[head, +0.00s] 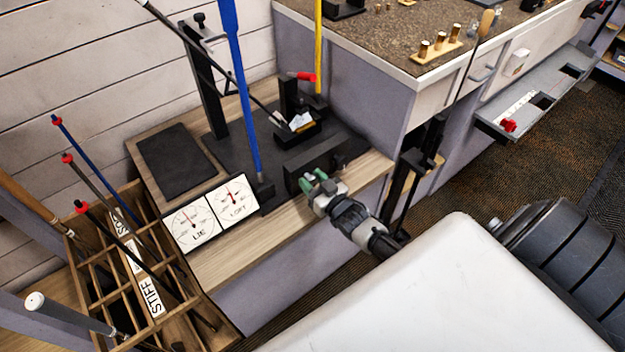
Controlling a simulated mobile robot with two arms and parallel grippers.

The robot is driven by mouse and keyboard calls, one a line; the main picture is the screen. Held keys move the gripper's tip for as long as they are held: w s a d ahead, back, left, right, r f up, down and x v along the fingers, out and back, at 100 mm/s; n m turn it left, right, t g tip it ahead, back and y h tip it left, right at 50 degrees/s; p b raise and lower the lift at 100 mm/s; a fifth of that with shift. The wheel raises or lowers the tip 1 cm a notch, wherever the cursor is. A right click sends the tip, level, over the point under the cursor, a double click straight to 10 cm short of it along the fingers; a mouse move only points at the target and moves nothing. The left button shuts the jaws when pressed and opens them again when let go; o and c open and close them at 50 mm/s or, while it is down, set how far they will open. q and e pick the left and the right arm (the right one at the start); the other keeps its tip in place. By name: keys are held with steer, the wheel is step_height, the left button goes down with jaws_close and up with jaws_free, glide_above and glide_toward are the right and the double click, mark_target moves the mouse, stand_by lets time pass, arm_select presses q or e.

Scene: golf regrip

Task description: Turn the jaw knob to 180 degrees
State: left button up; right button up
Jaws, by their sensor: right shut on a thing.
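My right gripper (318,186) reaches in from the lower right to the front of the black lie and loft machine (304,158). It is shut on the jaw knob at the machine's front block. The green-tipped fingers cover the knob, so its angle cannot be read. A golf club head (300,122) sits in the machine's black holder, its shaft running up to the left. A red-handled lever (302,76) sticks out behind it. My left gripper is not in view.
Two dials, marked LIE (191,224) and LOFT (236,201), stand left of the gripper. A blue bar (243,90) and a yellow bar (318,45) rise nearby. A wooden shaft rack (93,286) is at lower left. A cabinet (345,95) stands behind.

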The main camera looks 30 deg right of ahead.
steer(key=shift+f, duration=0.1)
steer(key=o, duration=0.9)
steer(key=shift+o, duration=0.2)
steer(key=shift+s, duration=0.15)
steer(key=s, duration=1)
steer(key=shift+s+d, duration=0.3)
steer(key=shift+d, duration=0.15)
